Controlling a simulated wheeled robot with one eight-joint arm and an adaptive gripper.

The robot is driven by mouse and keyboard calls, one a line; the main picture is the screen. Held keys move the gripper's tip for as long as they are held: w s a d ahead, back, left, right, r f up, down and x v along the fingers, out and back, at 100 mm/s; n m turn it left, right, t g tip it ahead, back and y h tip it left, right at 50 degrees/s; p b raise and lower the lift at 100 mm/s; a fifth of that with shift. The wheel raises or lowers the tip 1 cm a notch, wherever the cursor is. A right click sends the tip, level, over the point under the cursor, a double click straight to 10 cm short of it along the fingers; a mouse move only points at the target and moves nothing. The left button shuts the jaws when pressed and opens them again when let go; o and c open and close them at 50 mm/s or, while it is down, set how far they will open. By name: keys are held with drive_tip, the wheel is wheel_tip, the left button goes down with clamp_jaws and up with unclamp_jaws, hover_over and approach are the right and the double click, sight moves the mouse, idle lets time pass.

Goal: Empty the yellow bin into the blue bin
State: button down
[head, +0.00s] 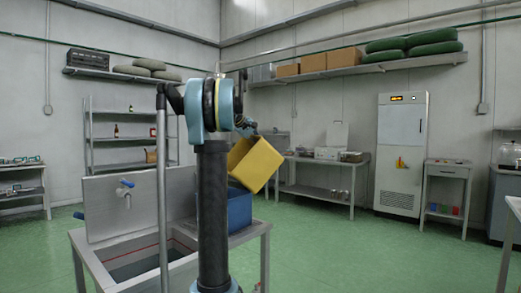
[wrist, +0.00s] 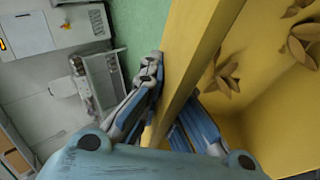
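The yellow bin (head: 257,163) is held tilted in the air above the blue bin (head: 238,210) in the head view. My gripper (head: 246,134) is at its upper rim, partly hidden behind my arm. In the wrist view my gripper (wrist: 168,98) is shut on the yellow bin's wall (wrist: 185,50), one finger outside and one inside. Several brownish leaf-like pieces (wrist: 222,78) are inside the yellow bin. The blue bin stands on the steel sink bench; its left part is hidden by my arm, and its inside cannot be seen.
The steel bench (head: 250,233) has a sink basin (head: 140,262) and an upright splash panel with a tap (head: 125,190) left of my arm. A side table (head: 322,190) and a white cabinet (head: 401,150) stand farther back. The green floor to the right is clear.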

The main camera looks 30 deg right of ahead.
drive_tip(key=w+a+n+h, duration=0.2)
drive_tip(key=a+h, duration=0.8)
drive_tip(key=a, duration=0.5)
drive_tip(key=shift+w+a+r, duration=0.15)
drive_tip(key=shift+w+a, duration=0.25)
drive_tip(key=shift+w, duration=0.05)
idle(1.1)
drive_tip(key=shift+s, duration=0.15)
idle(1.7)
